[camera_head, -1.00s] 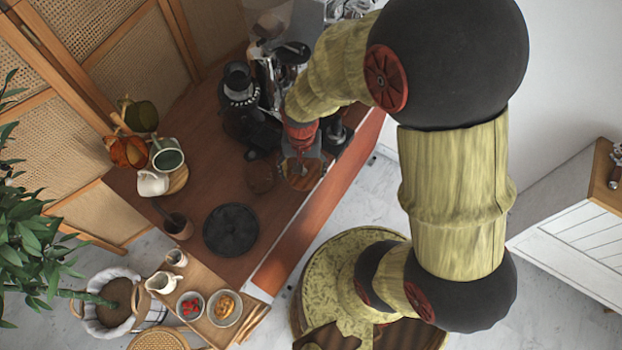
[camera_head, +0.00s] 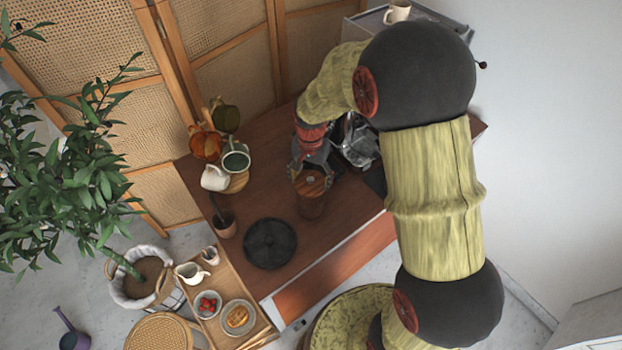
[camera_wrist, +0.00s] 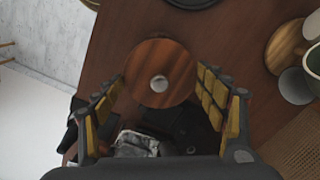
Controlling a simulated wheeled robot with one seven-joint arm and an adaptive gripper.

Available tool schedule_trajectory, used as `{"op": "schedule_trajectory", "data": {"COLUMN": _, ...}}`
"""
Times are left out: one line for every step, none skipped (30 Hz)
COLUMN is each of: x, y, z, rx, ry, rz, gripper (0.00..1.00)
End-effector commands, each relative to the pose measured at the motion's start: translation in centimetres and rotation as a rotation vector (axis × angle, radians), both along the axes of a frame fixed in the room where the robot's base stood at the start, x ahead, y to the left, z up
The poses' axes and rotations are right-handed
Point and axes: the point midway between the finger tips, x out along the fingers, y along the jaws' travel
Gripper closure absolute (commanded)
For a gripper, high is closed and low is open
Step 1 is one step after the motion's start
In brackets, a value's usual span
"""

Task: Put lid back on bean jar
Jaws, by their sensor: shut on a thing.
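My gripper (camera_head: 311,174) comes down from above and is shut on the lid. In the wrist view the lid (camera_wrist: 160,64) is between the two yellow-padded fingers and hides the jar below it.
A black round disc (camera_head: 270,243) lies on the counter front-left of the jar. Mugs on a wooden stand (camera_head: 238,182) are to the left, with a small brown cup (camera_head: 226,227) nearer. A glossy machine (camera_head: 358,143) is close right. Bare counter (camera_head: 340,225) lies in front.

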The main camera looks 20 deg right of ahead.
Motion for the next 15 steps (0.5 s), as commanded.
{"op": "schedule_trajectory", "data": {"x": 0.0, "y": 0.0, "z": -0.7, "rx": 0.0, "ry": 0.001, "rz": 0.0, "gripper": 0.53}}
{"op": "schedule_trajectory", "data": {"x": 0.0, "y": 0.0, "z": -0.9, "rx": 0.0, "ry": 0.001, "rz": 0.0, "gripper": 0.53}}
{"op": "schedule_trajectory", "data": {"x": 0.0, "y": 0.0, "z": -1.3, "rx": 0.0, "ry": 0.001, "rz": 0.0, "gripper": 0.53}}
{"op": "schedule_trajectory", "data": {"x": -0.1, "y": 0.0, "z": -1.5, "rx": 0.0, "ry": 0.001, "rz": 0.0, "gripper": 0.53}}
{"op": "schedule_trajectory", "data": {"x": -0.1, "y": 0.0, "z": -1.8, "rx": 0.0, "ry": 0.001, "rz": 0.001, "gripper": 0.53}}
{"op": "schedule_trajectory", "data": {"x": -0.1, "y": 0.0, "z": -2.2, "rx": 0.0, "ry": 0.001, "rz": 0.001, "gripper": 0.53}}
{"op": "schedule_trajectory", "data": {"x": -0.1, "y": 0.0, "z": -2.5, "rx": 0.0, "ry": 0.001, "rz": 0.001, "gripper": 0.53}}
{"op": "schedule_trajectory", "data": {"x": -0.1, "y": 0.0, "z": -2.8, "rx": 0.001, "ry": 0.002, "rz": 0.001, "gripper": 0.53}}
{"op": "schedule_trajectory", "data": {"x": -0.1, "y": 0.0, "z": -3.1, "rx": 0.001, "ry": 0.002, "rz": 0.001, "gripper": 0.53}}
{"op": "schedule_trajectory", "data": {"x": -0.1, "y": 0.0, "z": -3.4, "rx": 0.001, "ry": 0.002, "rz": 0.001, "gripper": 0.53}}
{"op": "schedule_trajectory", "data": {"x": -0.1, "y": 0.0, "z": -3.6, "rx": 0.001, "ry": 0.002, "rz": 0.001, "gripper": 0.53}}
{"op": "schedule_trajectory", "data": {"x": -0.1, "y": 0.0, "z": -4.0, "rx": 0.0, "ry": 0.001, "rz": 0.001, "gripper": 0.53}}
{"op": "schedule_trajectory", "data": {"x": -0.1, "y": 0.0, "z": -4.2, "rx": 0.0, "ry": 0.001, "rz": 0.001, "gripper": 0.53}}
{"op": "schedule_trajectory", "data": {"x": -0.1, "y": 0.0, "z": -4.4, "rx": 0.0, "ry": 0.001, "rz": 0.001, "gripper": 0.53}}
{"op": "schedule_trajectory", "data": {"x": -0.1, "y": 0.0, "z": -4.7, "rx": 0.0, "ry": 0.001, "rz": 0.001, "gripper": 0.53}}
